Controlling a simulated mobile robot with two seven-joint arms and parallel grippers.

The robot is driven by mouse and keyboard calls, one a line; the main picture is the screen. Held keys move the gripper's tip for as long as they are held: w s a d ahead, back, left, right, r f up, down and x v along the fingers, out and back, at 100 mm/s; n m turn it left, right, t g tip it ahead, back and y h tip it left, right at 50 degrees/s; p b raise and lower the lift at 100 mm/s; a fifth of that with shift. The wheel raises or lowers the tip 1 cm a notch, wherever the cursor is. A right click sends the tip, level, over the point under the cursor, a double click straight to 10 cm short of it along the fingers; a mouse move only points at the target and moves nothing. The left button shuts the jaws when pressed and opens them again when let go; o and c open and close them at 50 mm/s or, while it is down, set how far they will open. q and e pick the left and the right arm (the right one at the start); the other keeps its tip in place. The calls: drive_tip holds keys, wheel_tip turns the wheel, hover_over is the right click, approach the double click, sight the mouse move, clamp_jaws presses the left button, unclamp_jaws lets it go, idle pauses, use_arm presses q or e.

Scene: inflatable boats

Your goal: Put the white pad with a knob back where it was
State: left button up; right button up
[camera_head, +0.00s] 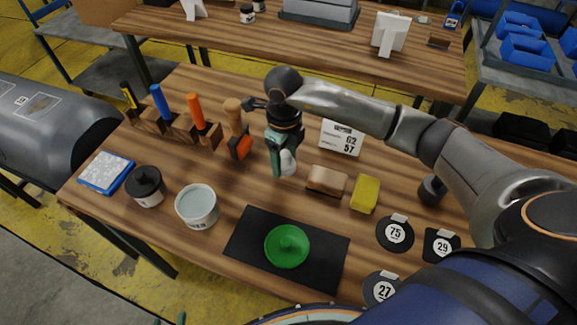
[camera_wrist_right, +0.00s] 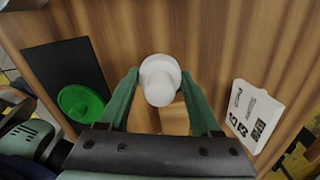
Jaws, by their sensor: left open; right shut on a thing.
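The white pad with a knob (camera_head: 288,162) is in my right gripper (camera_head: 281,165), above the table near the brown block. In the right wrist view the white pad (camera_wrist_right: 160,80) sits between the green fingers of the right gripper (camera_wrist_right: 160,95), which is shut on it. The pad's underside is hidden. My left gripper (camera_head: 170,319) shows only its fingertips at the bottom edge of the head view, apart and with nothing seen between them. A green pad with a knob (camera_head: 287,246) lies on a black mat (camera_head: 330,262); it also shows in the wrist view (camera_wrist_right: 80,103).
A brown block (camera_head: 327,181) and yellow sponge (camera_head: 365,194) lie right of the right gripper. A number card (camera_head: 341,138) stands behind them. A tool rack (camera_head: 181,127), black-lidded jar (camera_head: 146,187), open tub (camera_head: 197,207) and blue-white pad (camera_head: 106,171) are left. Round discs (camera_head: 395,233) lie right.

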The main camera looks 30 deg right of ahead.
sight(289, 170)
drive_tip(key=shift+s+d+f, duration=0.15)
drive_tip(key=shift+d+f, duration=0.25)
drive_tip(key=shift+f, duration=1.65)
drive_tip(key=shift+f, duration=0.1)
drive_tip(key=shift+f, duration=0.15)
drive_tip(key=o, duration=1.3)
wheel_tip(289, 170, up, 12)
drive_tip(key=shift+r, duration=0.25)
